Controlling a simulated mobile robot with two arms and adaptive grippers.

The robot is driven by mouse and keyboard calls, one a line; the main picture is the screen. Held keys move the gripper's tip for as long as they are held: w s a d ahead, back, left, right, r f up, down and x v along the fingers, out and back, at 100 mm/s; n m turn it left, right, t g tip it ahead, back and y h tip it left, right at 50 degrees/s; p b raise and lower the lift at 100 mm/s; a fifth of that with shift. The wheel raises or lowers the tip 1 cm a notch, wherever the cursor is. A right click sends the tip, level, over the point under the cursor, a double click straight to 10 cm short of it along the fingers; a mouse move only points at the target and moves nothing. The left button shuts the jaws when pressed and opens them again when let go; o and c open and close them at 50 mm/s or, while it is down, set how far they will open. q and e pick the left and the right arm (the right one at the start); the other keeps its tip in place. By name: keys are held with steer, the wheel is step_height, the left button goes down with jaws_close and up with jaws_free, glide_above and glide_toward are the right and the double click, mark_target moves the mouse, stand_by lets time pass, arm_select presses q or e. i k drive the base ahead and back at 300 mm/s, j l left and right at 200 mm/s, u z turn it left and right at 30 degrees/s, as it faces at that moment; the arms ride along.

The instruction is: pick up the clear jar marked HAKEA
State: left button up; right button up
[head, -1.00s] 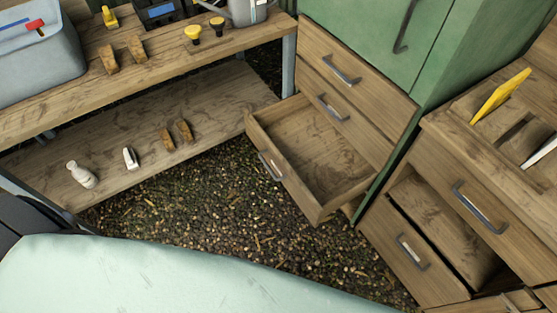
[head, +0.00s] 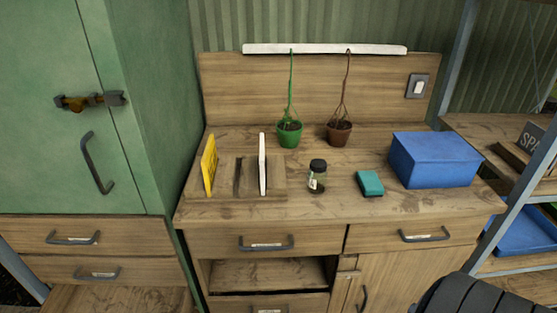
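A small clear jar (head: 317,179) with a dark lid stands upright on the wooden workbench top (head: 345,206). It has a pale label on its left side, too small to read, so I cannot tell whether it says HAKEA. The jar stands between a slotted wooden holder to its left and a teal block to its right. Neither of my grippers shows in the head view.
Near the jar are the slotted holder (head: 275,186), teal block (head: 369,183), blue box (head: 434,159), green pot (head: 289,134) and brown pot (head: 339,133). A green cabinet (head: 150,130) stands left. A dark ribbed shape (head: 455,297) is at lower right.

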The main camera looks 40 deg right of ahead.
mark_target(318, 173)
steer(key=z, duration=1.55)
steer(key=i+l, duration=0.1)
steer(key=l, duration=0.45)
steer(key=i+l, duration=0.1)
steer(key=l, duration=0.5)
steer(key=i+l, duration=0.1)
steer(key=l, duration=0.45)
steer(key=i+u, duration=0.05)
